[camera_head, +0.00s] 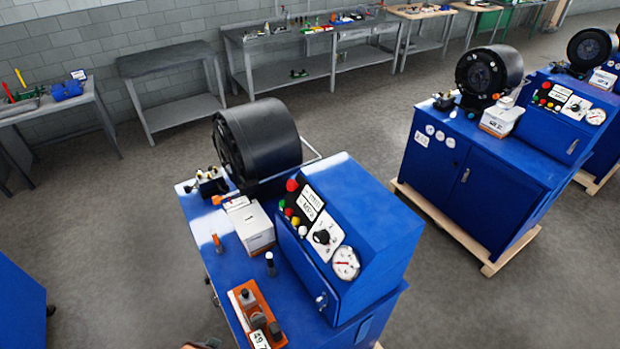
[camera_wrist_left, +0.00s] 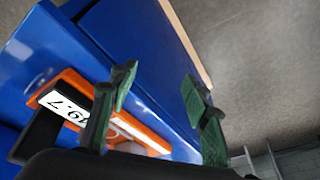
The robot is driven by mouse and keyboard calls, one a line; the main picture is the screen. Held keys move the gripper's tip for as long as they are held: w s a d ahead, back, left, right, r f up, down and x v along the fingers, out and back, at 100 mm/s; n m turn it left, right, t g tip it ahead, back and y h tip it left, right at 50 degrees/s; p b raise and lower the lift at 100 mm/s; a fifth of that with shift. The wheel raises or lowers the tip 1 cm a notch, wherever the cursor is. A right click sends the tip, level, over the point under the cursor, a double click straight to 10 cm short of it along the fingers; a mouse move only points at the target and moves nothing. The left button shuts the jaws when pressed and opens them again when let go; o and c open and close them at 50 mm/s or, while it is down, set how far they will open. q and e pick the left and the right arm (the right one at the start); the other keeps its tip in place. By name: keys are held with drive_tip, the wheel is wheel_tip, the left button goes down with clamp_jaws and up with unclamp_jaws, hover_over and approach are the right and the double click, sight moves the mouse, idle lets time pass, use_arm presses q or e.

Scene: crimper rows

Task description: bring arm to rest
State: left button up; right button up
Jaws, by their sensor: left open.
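My left gripper (camera_wrist_left: 158,95) shows in the left wrist view with its two green-padded fingers spread apart and nothing between them. Behind the fingers is the blue crimper machine (camera_wrist_left: 150,40), with an orange tray (camera_wrist_left: 135,128) on it that carries a white label reading 49-7. In the head view the same tray (camera_head: 243,306) lies on the front left of the crimper machine (camera_head: 370,225) and holds dark parts. A small orange-brown piece at the bottom edge of the head view may be part of my arm; I cannot tell. My right gripper is in neither view.
The nearest crimper has a black drum head (camera_head: 265,135), a white box (camera_head: 250,225) and a control panel (camera_head: 322,236). A second blue crimper (camera_head: 460,180) stands on a wooden pallet at right. Grey workbenches (camera_head: 170,70) line the wall. Grey floor between them is clear.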

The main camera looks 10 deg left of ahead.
use_arm(q)
drive_tip(key=s+d+f+g+b, duration=0.1)
drive_tip(key=s+f+b, duration=0.15)
drive_tip(key=f, duration=1.45)
drive_tip(key=s+f+b, duration=0.2)
drive_tip(key=f+b, duration=0.2)
drive_tip(key=f, duration=1.2)
drive_tip(key=s+f+m+g+b, duration=0.1)
drive_tip(key=s+f+b, duration=0.4)
drive_tip(key=s+f, duration=1.3)
wheel_tip(320, 180, down, 4)
drive_tip(key=shift+r+g+h, duration=0.25)
drive_tip(key=shift+g+h, duration=0.05)
drive_tip(key=shift+d, duration=0.1)
